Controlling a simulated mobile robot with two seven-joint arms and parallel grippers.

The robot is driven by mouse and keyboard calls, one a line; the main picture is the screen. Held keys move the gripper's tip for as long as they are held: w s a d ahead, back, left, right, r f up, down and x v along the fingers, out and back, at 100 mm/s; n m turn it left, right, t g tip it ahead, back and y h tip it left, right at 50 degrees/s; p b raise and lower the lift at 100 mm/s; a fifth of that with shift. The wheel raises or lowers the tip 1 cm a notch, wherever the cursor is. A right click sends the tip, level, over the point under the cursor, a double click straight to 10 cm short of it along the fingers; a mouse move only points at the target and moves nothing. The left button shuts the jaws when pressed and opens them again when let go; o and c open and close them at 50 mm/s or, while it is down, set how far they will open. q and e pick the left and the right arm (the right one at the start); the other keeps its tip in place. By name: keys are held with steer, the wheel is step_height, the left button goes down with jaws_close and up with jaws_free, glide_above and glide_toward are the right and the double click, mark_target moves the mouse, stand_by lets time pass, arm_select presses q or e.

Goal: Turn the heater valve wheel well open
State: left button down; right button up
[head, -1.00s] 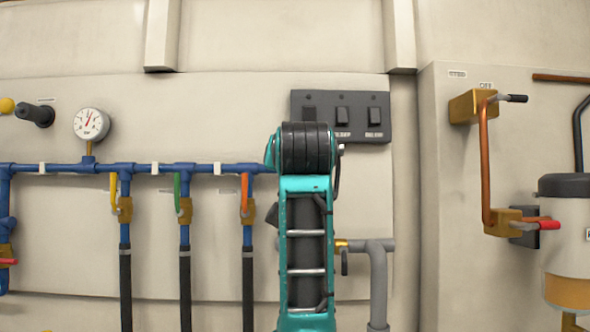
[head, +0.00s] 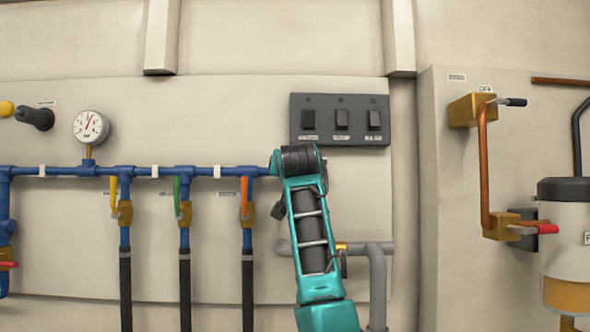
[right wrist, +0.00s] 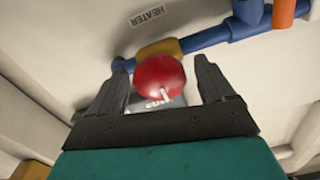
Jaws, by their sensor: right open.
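The heater valve wheel (right wrist: 157,76) is a round red knob with a short white mark, at the centre of the right wrist view. It sits in front of a brass valve body (right wrist: 158,50) on a blue pipe, below a label reading HEATER (right wrist: 147,19). My right gripper (right wrist: 163,64) is open, with one dark finger on each side of the wheel. I cannot tell whether either finger touches it. In the head view my teal arm rises in the middle. Its gripper and the heater wheel do not show there. My left gripper is not in view.
A blue manifold pipe (head: 68,170) with yellow, green and orange handled valves runs left of my arm. A pressure gauge (head: 91,127) stands above it. A switch panel (head: 340,119) is above right. Grey pipe (head: 377,285) lies right of my arm. Copper piping (head: 484,165) is farther right.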

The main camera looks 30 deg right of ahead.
steer(key=shift+c, duration=0.3)
steer(key=shift+c, duration=1.4)
steer(key=c, duration=0.6)
steer(key=shift+c, duration=0.2)
